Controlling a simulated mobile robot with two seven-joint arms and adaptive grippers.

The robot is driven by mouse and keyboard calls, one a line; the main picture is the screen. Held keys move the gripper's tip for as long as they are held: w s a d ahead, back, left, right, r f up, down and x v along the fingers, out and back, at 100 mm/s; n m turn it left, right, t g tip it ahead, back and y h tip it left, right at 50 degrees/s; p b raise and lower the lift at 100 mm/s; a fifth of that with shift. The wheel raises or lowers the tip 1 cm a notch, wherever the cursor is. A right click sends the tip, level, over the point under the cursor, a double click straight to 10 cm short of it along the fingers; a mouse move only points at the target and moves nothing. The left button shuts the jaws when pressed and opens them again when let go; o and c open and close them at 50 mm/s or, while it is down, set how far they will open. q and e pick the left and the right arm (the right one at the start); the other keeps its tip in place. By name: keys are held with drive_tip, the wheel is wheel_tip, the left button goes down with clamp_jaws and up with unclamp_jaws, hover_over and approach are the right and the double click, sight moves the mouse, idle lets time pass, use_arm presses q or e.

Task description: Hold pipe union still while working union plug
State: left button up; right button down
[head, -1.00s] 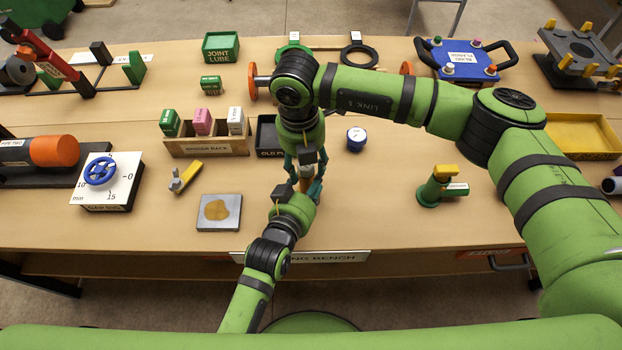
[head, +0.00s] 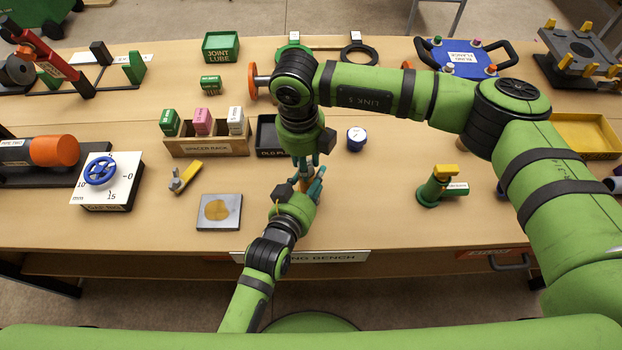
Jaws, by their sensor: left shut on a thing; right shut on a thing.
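A small copper-orange piece, which looks like the pipe union (head: 306,184), shows between my two grippers above the front middle of the bench. My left gripper (head: 309,187) comes up from the lower left and is shut on it from the near side. My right gripper (head: 304,164) points down from above and is shut just over the union. The union plug is hidden by the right gripper's fingers, so I cannot tell how it sits in the union.
A grey plate with a tan patch (head: 219,212) and a yellow-handled tool (head: 185,177) lie left of the grippers. The spacer rack (head: 207,146) and a black tray (head: 268,135) stand behind. A green stand (head: 436,187) is to the right, with bare bench before it.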

use_arm(q)
drive_tip(key=shift+r, duration=0.15)
use_arm(e)
drive_tip(key=shift+n, duration=0.6)
drive_tip(key=shift+a+r, duration=0.1)
drive_tip(key=shift+r, duration=1)
drive_tip(key=shift+a+r, duration=0.1)
drive_tip(key=shift+r, duration=1.85)
use_arm(q)
drive_tip(key=o, duration=1.4)
drive_tip(key=shift+c, duration=0.2)
drive_tip(key=shift+s, duration=0.1)
drive_tip(key=shift+s+a, duration=0.15)
drive_tip(key=shift+s, duration=0.15)
drive_tip(key=v, duration=0.7)
